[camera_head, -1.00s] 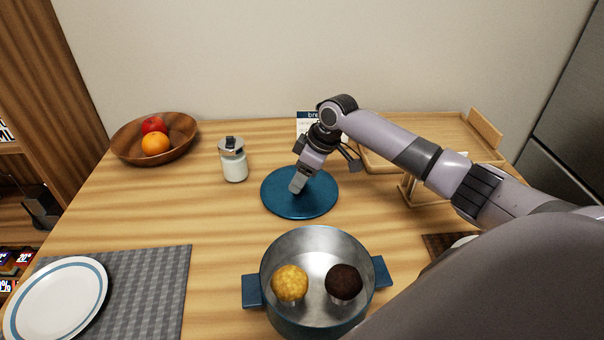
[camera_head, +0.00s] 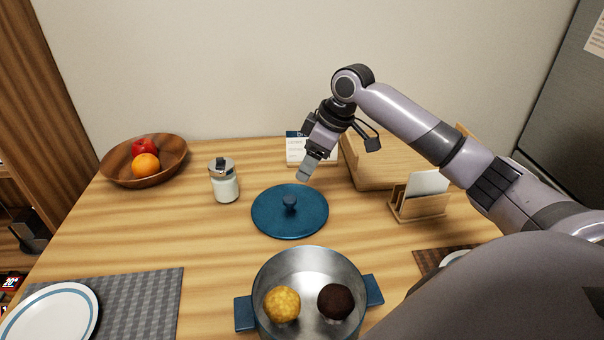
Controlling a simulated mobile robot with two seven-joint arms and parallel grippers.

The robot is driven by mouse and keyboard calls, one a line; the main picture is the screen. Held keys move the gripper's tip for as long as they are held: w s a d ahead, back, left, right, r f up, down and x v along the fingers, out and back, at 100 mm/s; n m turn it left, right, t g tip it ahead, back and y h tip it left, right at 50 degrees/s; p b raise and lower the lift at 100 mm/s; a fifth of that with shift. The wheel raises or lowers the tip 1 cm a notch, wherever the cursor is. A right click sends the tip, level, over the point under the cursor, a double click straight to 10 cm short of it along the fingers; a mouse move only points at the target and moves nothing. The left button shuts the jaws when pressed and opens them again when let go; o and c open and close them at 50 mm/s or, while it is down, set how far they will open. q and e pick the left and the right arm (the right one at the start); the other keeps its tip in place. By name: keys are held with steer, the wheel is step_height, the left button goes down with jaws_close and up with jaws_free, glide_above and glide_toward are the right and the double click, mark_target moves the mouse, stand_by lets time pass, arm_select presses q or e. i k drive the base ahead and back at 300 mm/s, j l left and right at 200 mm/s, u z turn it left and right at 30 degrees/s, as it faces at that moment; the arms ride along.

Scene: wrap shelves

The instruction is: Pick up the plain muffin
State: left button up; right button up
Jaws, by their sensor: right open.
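The plain muffin (camera_head: 282,304) is golden yellow and sits inside the steel pot (camera_head: 306,262), on its left side. A dark chocolate muffin (camera_head: 336,301) sits to its right in the same pot. The pot has blue handles and no lid on it. The blue lid (camera_head: 268,222) with a round knob lies flat on the table behind the pot. My right gripper (camera_head: 305,175) is open and empty, pointing down above the back right edge of the lid, well behind the muffins. My left gripper is not in view.
A glass jar (camera_head: 225,186) stands left of the lid. A wooden fruit bowl (camera_head: 122,163) is at the back left. A napkin holder (camera_head: 420,207) and wooden tray (camera_head: 370,168) are at the right. A plate (camera_head: 60,315) on a grey placemat (camera_head: 150,300) is at the front left.

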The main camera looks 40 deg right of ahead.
mark_target(282, 305)
steer(key=k, duration=1.5)
